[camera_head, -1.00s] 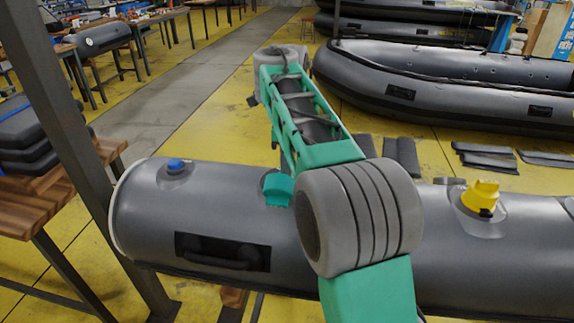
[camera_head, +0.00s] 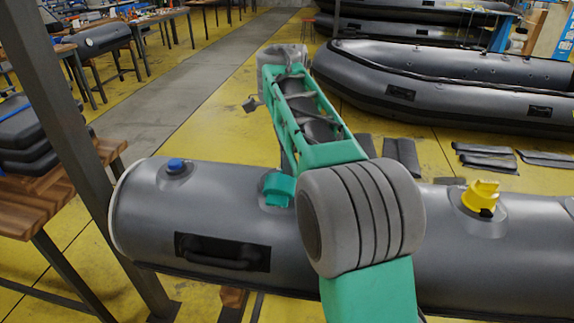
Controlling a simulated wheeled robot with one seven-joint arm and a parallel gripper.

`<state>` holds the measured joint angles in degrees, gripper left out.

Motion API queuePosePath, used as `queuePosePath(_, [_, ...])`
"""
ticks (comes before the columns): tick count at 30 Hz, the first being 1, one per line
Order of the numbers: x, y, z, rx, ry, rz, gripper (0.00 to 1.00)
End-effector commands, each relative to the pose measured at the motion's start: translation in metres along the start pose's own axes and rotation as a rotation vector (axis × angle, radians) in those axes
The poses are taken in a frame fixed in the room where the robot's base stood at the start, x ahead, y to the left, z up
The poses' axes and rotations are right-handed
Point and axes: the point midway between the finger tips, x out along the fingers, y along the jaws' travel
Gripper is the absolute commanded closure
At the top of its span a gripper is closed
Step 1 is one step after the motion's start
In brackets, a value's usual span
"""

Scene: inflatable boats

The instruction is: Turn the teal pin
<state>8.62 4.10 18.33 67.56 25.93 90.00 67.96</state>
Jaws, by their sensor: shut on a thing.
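The teal pin (camera_head: 279,189) stands on a round grey mount on top of the long dark grey inflatable tube (camera_head: 150,215). Its raised grip shows, just left of my big grey arm joint, which covers part of the area to its right. My arm reaches away over the tube and bends at its far end. My gripper cannot be seen; the arm's own links hide the space behind them. No fingers show on the visible side of the teal pin.
A blue pin (camera_head: 176,165) is at the tube's left end and a yellow pin (camera_head: 482,196) to the right. A black handle (camera_head: 220,252) is on the tube's front. A dark post (camera_head: 70,130) stands left. An inflatable boat (camera_head: 450,85) lies behind.

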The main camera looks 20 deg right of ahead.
Motion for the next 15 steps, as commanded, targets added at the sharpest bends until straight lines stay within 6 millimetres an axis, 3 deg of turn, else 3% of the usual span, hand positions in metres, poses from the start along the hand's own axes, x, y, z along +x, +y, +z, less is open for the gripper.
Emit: queuePosePath(15, [0.001, -0.0012, 0.0, -0.489, 0.0, 0.002, 1.0])
